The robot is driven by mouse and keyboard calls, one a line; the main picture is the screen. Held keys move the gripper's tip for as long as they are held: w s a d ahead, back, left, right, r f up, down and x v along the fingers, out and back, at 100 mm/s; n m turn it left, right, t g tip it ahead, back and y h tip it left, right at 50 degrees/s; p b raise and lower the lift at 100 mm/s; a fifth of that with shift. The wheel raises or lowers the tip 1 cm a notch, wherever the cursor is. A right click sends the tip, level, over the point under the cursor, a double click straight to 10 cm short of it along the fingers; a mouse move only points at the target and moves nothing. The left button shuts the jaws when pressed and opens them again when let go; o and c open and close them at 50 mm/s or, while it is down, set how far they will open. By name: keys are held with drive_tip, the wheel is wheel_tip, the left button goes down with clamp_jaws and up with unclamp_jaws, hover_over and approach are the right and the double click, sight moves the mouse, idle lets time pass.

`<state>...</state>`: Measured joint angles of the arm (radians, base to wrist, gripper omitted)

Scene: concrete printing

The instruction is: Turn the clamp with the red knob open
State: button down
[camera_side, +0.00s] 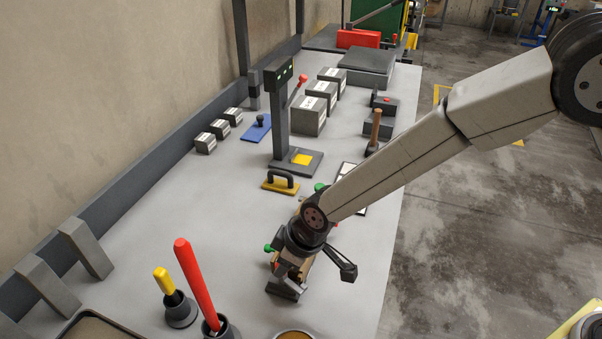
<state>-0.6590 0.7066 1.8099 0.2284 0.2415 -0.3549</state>
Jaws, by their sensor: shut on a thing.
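My gripper (287,286) is low over the bench at the front middle, pointing down beside a wooden mould that it and my wrist largely cover. Green knobs of other clamps show at the mould's left side (268,248) and far end (320,187).
A red-handled tool (195,280) and a yellow-handled tool (164,280) stand in dark holders at front left. A round container (294,335) is at the front edge of view. Bench left of the mould is clear.

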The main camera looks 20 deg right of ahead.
drive_tip(key=shift+a+m+t+h, duration=0.1)
drive_tip(key=shift+m+t+h, duration=0.5)
drive_tip(key=shift+m, duration=1.3)
drive_tip(key=shift+m+h, duration=0.3)
drive_tip(key=shift+m, duration=0.3)
drive_tip(key=shift+s+a+m+h, duration=0.1)
drive_tip(key=shift+m+h, duration=0.3)
drive_tip(key=shift+m, duration=1.1)
drive_tip(key=shift+c, duration=1.7)
unclamp_jaws()
drive_tip(key=shift+r, duration=0.1)
drive_tip(key=v, duration=0.7)
drive_tip(key=shift+s+r, duration=0.2)
drive_tip(key=shift+r, duration=0.1)
